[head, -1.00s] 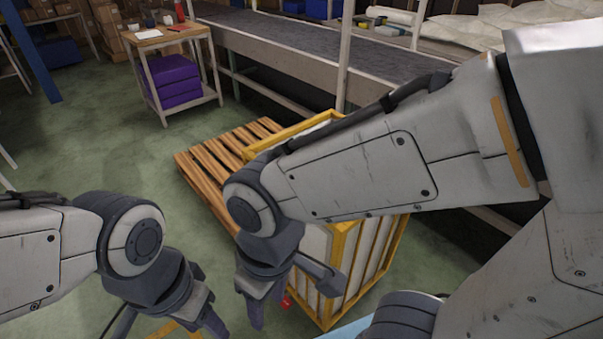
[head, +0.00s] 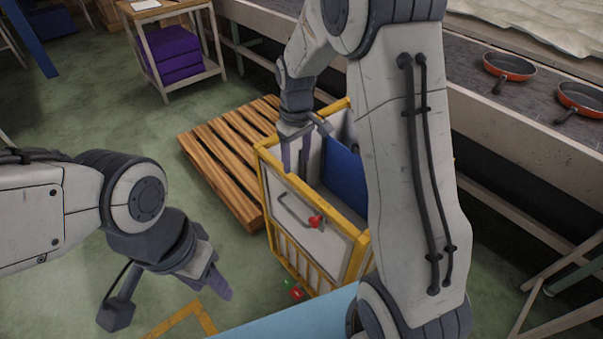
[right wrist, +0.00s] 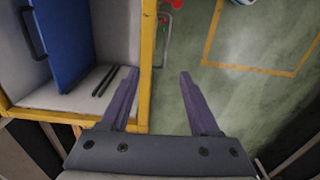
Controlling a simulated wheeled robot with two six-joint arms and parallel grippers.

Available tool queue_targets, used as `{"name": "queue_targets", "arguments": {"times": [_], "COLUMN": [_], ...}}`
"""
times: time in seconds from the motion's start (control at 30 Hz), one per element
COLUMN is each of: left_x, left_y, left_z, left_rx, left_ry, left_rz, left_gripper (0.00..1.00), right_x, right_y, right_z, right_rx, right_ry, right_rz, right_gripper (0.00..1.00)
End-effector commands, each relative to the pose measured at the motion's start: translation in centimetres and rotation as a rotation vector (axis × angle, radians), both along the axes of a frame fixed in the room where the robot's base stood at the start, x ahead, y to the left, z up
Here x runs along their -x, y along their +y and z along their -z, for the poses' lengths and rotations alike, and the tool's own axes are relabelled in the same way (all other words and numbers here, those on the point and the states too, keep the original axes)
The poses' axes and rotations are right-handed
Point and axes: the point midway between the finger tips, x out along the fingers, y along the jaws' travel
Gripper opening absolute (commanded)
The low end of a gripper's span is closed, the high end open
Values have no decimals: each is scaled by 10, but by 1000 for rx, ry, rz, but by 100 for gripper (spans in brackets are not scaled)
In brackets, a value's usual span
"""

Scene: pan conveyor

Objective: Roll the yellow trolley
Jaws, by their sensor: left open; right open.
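The yellow trolley (head: 263,183) stands in the middle of the head view, an open-topped box with a yellow frame and pale panels. A grey handle (head: 283,212) and a red knob (head: 315,221) are on its near side. My right gripper (head: 294,168) is open and empty at its near left top edge. In the right wrist view, the trolley's yellow rim (right wrist: 147,60) shows between the open fingers (right wrist: 158,80), one over the box and one over the floor. I cannot tell how high they are. My left gripper (head: 220,287) is open and empty, left of the trolley.
A blue panel (head: 343,170) leans inside the trolley. A wooden pallet (head: 220,165) lies behind its left side. The conveyor (head: 475,95) carries red pans (head: 508,66) at right. A small table (head: 165,12) stands at the back.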

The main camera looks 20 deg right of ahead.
Motion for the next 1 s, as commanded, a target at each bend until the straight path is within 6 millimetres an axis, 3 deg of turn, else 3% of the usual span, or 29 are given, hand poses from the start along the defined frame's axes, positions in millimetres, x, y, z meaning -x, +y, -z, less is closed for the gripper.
{"name": "queue_targets", "arguments": {"times": [0.03, 0.17, 0.7, 1.0], "left_x": [0, 0, 0, 0], "left_y": [0, 0, 0, 0], "left_z": [-3, -4, -14, -15], "left_rx": [0, 0, 0, 0], "left_ry": [0, 0, 0, 0], "left_rz": [0, 0, 0, 0], "left_gripper": [50, 50, 50, 50], "right_x": [-6, -13, -12, -13], "right_y": [-13, -26, -25, -25], "right_z": [5, 15, 102, 116], "right_rx": [3, 5, 5, 5], "right_ry": [4, 8, 8, 5], "right_rz": [14, 20, 21, 21], "right_gripper": [62, 62, 62, 62]}}
